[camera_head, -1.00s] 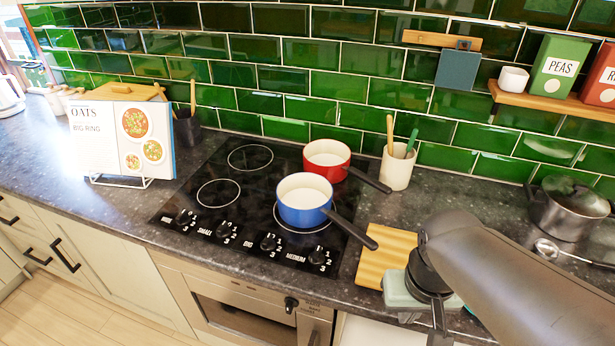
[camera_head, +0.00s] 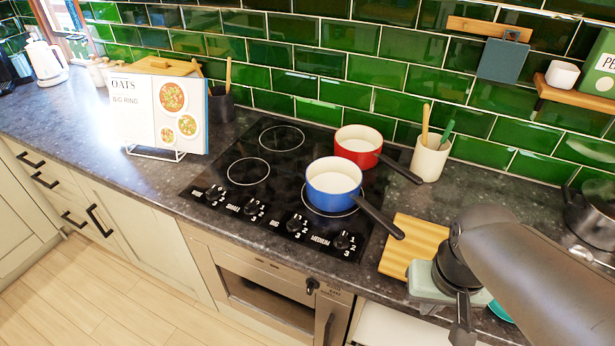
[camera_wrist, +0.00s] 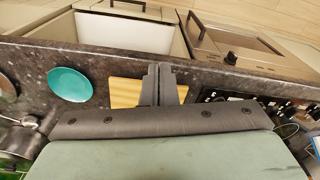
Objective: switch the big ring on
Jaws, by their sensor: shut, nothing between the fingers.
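The black hob (camera_head: 235,180) has four rings and a row of black knobs along its front edge. The knob beside the label BIG (camera_head: 295,223) is third from the left; its setting is too small to read. A blue pan (camera_head: 333,185) stands on the front right ring, and a red pan (camera_head: 359,146) stands at the back right. My gripper (camera_head: 462,330) is shut and empty, right of the knobs, near the counter's front edge. In the wrist view its fingers (camera_wrist: 158,84) overlap the wooden board, with the knobs off to the right.
A recipe stand reading "OATS, BIG RING" (camera_head: 160,112) is left of the hob. The blue pan's handle (camera_head: 380,217) points toward the wooden board (camera_head: 408,240). A utensil pot (camera_head: 430,158) stands behind. An oven (camera_head: 265,285) is below the hob.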

